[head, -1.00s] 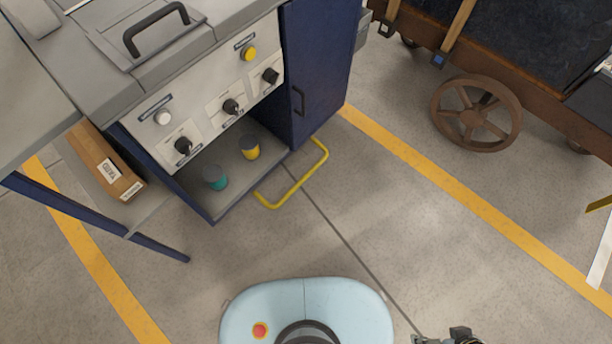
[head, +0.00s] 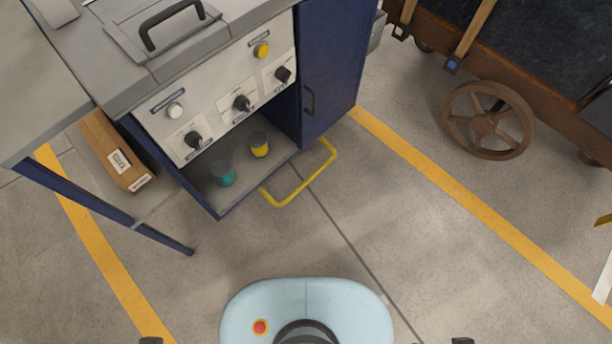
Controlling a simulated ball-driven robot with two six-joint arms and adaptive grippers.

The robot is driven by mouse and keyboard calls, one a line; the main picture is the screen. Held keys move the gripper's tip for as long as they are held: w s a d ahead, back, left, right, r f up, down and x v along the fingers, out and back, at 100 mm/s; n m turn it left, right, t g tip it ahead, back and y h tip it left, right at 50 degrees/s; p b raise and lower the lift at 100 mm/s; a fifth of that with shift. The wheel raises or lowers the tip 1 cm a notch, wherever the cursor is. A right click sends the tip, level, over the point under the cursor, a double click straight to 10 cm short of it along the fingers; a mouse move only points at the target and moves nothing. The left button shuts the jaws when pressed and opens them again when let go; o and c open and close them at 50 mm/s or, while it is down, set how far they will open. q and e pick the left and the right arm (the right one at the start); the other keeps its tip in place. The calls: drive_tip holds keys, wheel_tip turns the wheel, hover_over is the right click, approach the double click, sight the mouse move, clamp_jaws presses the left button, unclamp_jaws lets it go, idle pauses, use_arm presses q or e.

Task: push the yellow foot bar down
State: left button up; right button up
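The yellow foot bar (head: 308,185) is a bent tube sticking out from the bottom front of the blue and grey machine (head: 215,96), low over the floor. Nothing touches it. At the bottom edge of the head view, a small dark part of my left gripper (head: 150,340) shows left of my base. A small dark part of my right gripper (head: 462,340) shows right of it. Both are well short of the bar, and their fingers are cut off by the frame, so their opening is hidden.
A teal cup (head: 223,174) and a yellow cup (head: 259,145) stand on the machine's lower shelf. A cardboard box (head: 117,150) lies to the left. A cart with a rusty wheel (head: 487,121) is at the upper right. The floor between my base and the bar is clear.

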use_arm(q)
clamp_jaws()
idle(1.4)
